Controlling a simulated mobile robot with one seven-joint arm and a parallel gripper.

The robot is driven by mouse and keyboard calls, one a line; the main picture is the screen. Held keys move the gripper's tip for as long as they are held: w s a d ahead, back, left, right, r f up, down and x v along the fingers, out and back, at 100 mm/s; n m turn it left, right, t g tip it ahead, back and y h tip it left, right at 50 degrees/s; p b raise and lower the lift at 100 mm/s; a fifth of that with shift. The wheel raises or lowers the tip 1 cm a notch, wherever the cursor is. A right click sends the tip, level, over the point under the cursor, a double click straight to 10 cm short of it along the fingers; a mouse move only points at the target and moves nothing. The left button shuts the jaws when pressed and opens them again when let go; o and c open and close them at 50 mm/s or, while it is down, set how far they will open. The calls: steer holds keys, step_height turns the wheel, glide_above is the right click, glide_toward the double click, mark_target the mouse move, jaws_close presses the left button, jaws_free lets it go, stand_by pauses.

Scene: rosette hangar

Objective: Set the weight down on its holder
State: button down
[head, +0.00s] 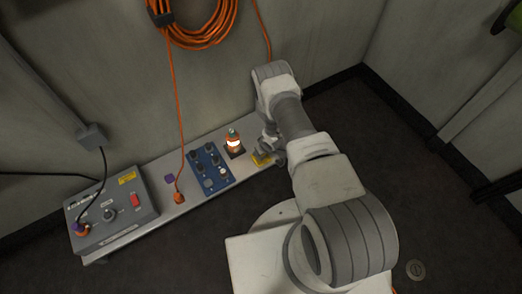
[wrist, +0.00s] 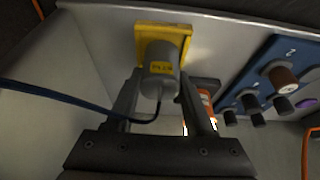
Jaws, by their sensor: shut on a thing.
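The weight (wrist: 160,57) is a grey cylinder with a small yellow label. It sits between the two fingers of my gripper (wrist: 160,88) in the wrist view, and the gripper is shut on it. Behind it is the yellow square holder (wrist: 181,33), partly covered by the weight. I cannot tell whether the weight touches the holder. In the head view my gripper (head: 269,148) is at the right part of the shelf, right by the yellow holder (head: 260,160). The weight cannot be made out clearly there.
An orange lit lamp (head: 233,141) stands close left of the holder. A blue panel with several knobs (head: 209,169) lies further left. A grey box with a red switch (head: 112,212) is at the shelf's left end. A thin dark cable (wrist: 60,108) runs below the weight.

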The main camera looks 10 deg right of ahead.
steer(key=shift+w+f, duration=0.1)
steer(key=shift+f, duration=0.4)
stand_by(0.9)
steer(key=shift+c, duration=1)
jaws_free()
steer(key=p+v, duration=0.7)
steer(key=v, duration=1)
steer(key=shift+s+r, duration=0.2)
